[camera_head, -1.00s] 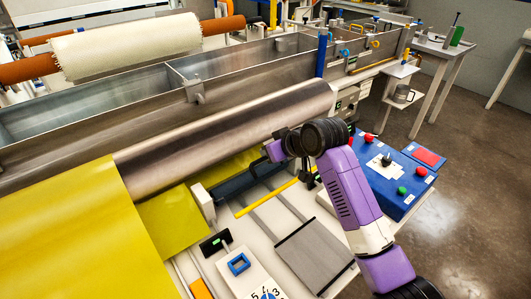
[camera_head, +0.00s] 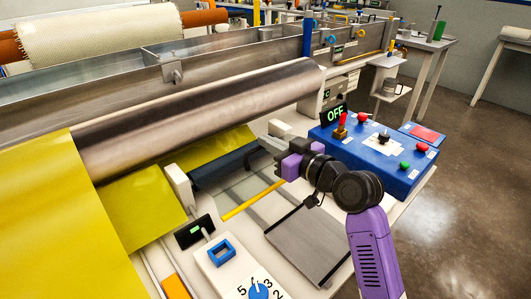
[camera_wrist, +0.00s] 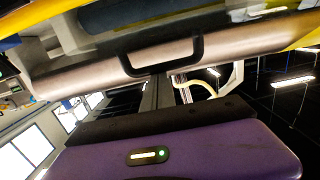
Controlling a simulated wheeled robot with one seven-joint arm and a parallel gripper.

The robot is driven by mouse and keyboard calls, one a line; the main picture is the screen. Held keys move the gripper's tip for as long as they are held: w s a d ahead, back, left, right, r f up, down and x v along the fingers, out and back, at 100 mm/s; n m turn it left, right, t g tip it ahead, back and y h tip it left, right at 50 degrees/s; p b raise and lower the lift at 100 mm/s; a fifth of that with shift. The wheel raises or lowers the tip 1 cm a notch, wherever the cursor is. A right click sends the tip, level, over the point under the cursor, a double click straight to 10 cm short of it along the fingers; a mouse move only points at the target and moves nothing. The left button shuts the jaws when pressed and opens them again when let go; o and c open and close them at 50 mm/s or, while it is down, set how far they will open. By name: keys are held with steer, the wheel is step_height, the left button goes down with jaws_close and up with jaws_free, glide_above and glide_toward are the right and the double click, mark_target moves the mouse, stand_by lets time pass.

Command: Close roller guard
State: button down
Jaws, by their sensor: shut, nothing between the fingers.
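The large metallic roller (camera_head: 210,115) lies across the bench, with yellow sheet at its left. A smaller dark blue roller (camera_head: 225,166) lies in front of it, beside a yellow bar (camera_head: 253,199). It seems to show at the top of the wrist view (camera_wrist: 150,14). A dark U-shaped handle (camera_wrist: 163,58) stands before a pale metallic bar in the wrist view. I cannot tell for sure which part is the guard. My gripper (camera_head: 268,146) is shut and empty near the dark roller's right end. In the wrist view its fingers (camera_wrist: 160,88) point toward the handle, apparently apart from it.
A grey flat panel (camera_head: 310,243) and a dial plate (camera_head: 245,275) lie in front. Open floor is at the right.

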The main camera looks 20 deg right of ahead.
steer(key=shift+s+d+f+t+y+b, duration=0.1)
steer(key=shift+s+f+t+b, duration=0.25)
steer(key=shift+b, duration=0.8)
steer(key=shift+f+t+y+b, duration=0.1)
steer(key=shift+f+t+b, duration=0.3)
steer(key=shift+b, duration=0.7)
steer(key=shift+s+d+f+t+y+b, duration=0.15)
steer(key=shift+f+b, duration=0.4)
steer(key=shift+b, duration=0.6)
steer(key=shift+s+f+t+b, duration=0.1)
steer(key=shift+s+t+b, duration=0.2)
steer(key=shift+b, duration=1.25)
steer(key=r+p, duration=0.3)
steer(key=r, duration=0.1)
steer(key=shift+w+a, duration=0.2)
steer(key=shift+w, duration=0.15)
steer(key=shift+s+d+r+p, duration=0.1)
steer(key=shift+d+r+p, duration=0.05)
steer(key=shift+r+p, duration=0.2)
steer(key=v, duration=0.9)
steer(key=shift+s+f+b, duration=0.35)
steer(key=shift+f, duration=0.05)
